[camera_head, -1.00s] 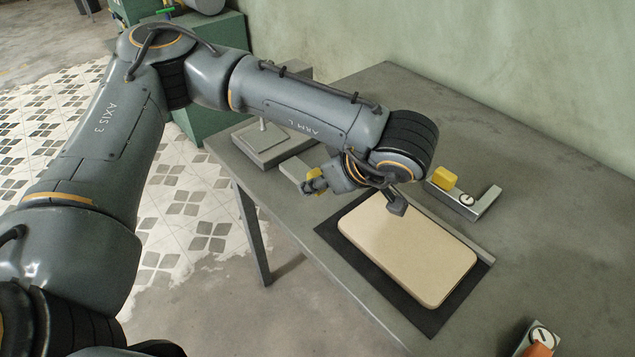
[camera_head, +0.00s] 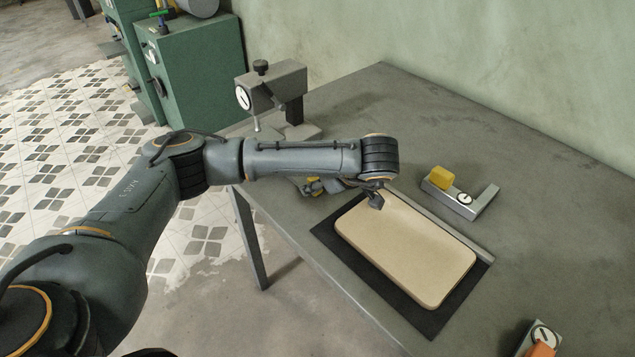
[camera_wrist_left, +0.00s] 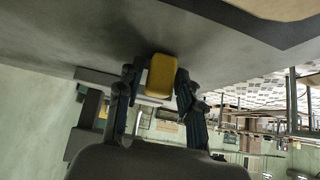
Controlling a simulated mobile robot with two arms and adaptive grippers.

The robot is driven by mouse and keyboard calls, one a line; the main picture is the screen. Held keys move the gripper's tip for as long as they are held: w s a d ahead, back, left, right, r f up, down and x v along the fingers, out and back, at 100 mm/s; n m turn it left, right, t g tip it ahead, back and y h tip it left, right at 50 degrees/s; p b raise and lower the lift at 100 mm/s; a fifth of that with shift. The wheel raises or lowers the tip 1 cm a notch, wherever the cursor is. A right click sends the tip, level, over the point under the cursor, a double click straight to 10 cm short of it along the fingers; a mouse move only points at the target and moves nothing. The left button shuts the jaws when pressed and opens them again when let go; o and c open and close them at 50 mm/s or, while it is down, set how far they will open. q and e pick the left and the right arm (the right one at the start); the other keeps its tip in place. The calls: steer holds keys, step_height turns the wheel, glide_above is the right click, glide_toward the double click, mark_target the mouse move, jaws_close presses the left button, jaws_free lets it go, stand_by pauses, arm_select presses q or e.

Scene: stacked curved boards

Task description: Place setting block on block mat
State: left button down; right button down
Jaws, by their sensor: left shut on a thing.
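A dark mat (camera_head: 322,233) lies under a tan board stack (camera_head: 405,245). I cannot tell whether this is the block mat. Another metal block (camera_head: 470,202) with a yellow grip (camera_head: 441,176) lies behind the boards. My right gripper is not in view.
A grey gauge stand (camera_head: 290,95) with a dial is at the table's back left corner. A metal strip (camera_head: 445,228) runs along the mat's far edge. A block with an orange part (camera_head: 540,347) is at the bottom right. The table's right side (camera_head: 560,235) is clear.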

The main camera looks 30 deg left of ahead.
arm_select(q)
steer(key=shift+f, duration=0.15)
steer(key=c, duration=0.8)
jaws_free()
steer(key=shift+c, duration=0.2)
steer(key=shift+d+r, duration=0.1)
steer(key=shift+r, duration=0.25)
steer(key=p+v, duration=0.1)
steer(key=v, duration=1)
steer(key=shift+s+d, duration=0.2)
steer(key=shift+d, duration=0.05)
steer(key=shift+r, duration=0.1)
